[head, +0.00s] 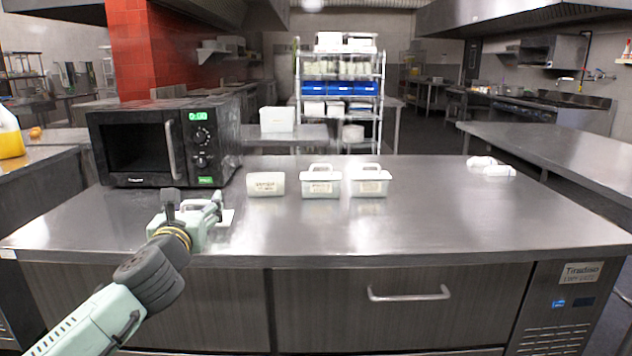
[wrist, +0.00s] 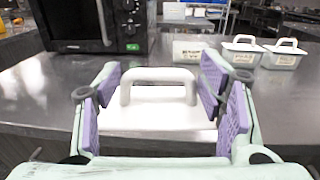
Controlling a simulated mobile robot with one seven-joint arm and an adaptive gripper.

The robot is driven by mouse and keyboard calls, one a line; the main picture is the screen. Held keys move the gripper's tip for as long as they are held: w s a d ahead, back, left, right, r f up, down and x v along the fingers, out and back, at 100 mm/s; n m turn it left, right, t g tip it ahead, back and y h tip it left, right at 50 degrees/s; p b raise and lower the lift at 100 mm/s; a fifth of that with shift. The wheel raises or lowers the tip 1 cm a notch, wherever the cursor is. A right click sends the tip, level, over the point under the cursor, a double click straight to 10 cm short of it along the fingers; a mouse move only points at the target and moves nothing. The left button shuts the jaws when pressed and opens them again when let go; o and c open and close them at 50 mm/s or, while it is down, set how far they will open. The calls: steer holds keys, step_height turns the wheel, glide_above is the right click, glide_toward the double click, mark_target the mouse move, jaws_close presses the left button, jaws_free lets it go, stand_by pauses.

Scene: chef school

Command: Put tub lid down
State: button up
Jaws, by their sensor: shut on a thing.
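A white tub lid (wrist: 158,117) with a raised loop handle is between the purple-padded fingers of my gripper (wrist: 160,97) in the wrist view. My gripper is shut on it. In the head view my gripper (head: 205,212) is over the front left of the steel counter (head: 400,220), and a white edge of the lid (head: 228,217) shows beside it. I cannot tell whether the lid touches the counter. A labelled white tub (head: 266,185) with no lid handle showing stands farther back; it also shows in the wrist view (wrist: 195,51).
Two tubs with handled lids, a middle one (head: 321,184) and a right one (head: 369,183), stand beside the first tub. A black microwave (head: 165,140) stands at the back left. White items (head: 490,167) lie at the far right. The counter's front middle and right are clear.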

steer(key=d+f, duration=0.1)
steer(key=s+d+f, duration=0.1)
steer(key=f, duration=0.1)
steer(key=d+f, duration=0.7)
steer(key=f, duration=0.7)
steer(key=d+f+h, duration=0.1)
steer(key=d+f, duration=0.7)
steer(key=f, duration=0.6)
steer(key=d+f+m, duration=0.1)
steer(key=d+f, duration=0.6)
steer(key=f, duration=0.7)
steer(key=shift+w+d+h, duration=0.25)
steer(key=shift+w+h, duration=0.05)
steer(key=shift+d, duration=0.1)
